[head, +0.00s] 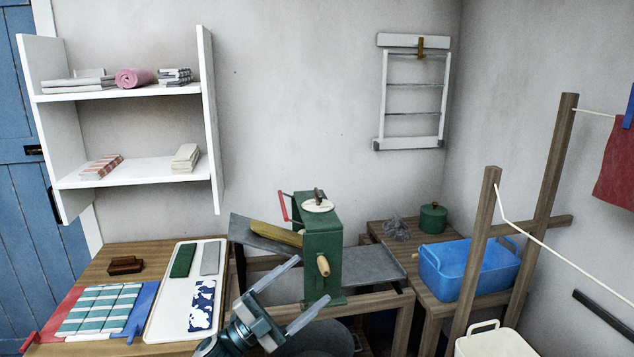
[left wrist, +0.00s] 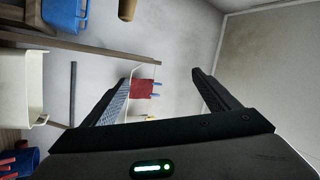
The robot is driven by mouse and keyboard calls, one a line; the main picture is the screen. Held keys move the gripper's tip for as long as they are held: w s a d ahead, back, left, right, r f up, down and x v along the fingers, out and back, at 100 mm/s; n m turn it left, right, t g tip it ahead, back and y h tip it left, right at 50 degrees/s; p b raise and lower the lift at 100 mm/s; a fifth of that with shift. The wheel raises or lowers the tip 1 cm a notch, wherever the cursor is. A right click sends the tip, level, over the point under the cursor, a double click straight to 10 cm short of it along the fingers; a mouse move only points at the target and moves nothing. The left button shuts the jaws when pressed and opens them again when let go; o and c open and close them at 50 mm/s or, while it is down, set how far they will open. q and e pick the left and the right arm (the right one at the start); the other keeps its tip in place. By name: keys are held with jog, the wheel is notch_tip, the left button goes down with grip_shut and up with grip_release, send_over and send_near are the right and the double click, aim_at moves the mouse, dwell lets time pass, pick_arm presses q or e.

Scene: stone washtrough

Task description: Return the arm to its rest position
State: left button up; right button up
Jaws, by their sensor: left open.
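My left gripper (head: 293,294) is in the lower middle of the head view, in front of the green machine (head: 322,255) on its wooden stand. Its two fingers are spread wide with nothing between them. In the left wrist view the same gripper (left wrist: 160,92) shows its two dark fingers apart, with only the far wall and a red cloth (left wrist: 142,88) in the distance behind the gap. My right gripper is in neither view.
A blue tub (head: 468,268) stands on a low table at the right, near wooden posts with a line. A white tray (head: 160,318) with folded cloths lies on the left table. A white shelf (head: 130,172) hangs above. A pale basket (head: 496,343) is at the bottom right.

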pick_arm(q)
jog(key=w+a+f+n+t+y, duration=0.1)
jog(key=a+f+n+t+y, duration=0.2)
jog(key=f, duration=0.5)
jog(key=a+f+n+t+y, duration=0.1)
jog(key=f+n+t+y, duration=0.15)
jog(key=f+n, duration=0.35)
jog(key=s+a+f+n+g+y, duration=0.1)
jog(key=s+a+f+n+y, duration=0.25)
jog(key=f, duration=0.65)
jog(key=s+a+f+n+g+y, duration=0.1)
jog(key=s+a+f+n+y, duration=0.2)
jog(key=f, duration=0.8)
jog(key=s+a+f+n+g+y, duration=0.1)
jog(key=s+a+f+y, duration=0.3)
jog(key=f, duration=0.6)
jog(key=s+a+f+n+g+y, duration=0.2)
jog(key=s+f+n+g, duration=0.25)
jog(key=s+f, duration=1.55)
jog(key=s+a+f+g+y, duration=0.1)
jog(key=s+f, duration=0.3)
jog(key=s, duration=0.9)
jog(key=s+f+n+g, duration=0.1)
jog(key=s+f+g, duration=0.3)
jog(key=s, duration=0.9)
jog(key=shift+a+f+g+y, duration=0.3)
jog(key=shift+a+f+y, duration=0.05)
jog(key=shift+a+y, duration=0.05)
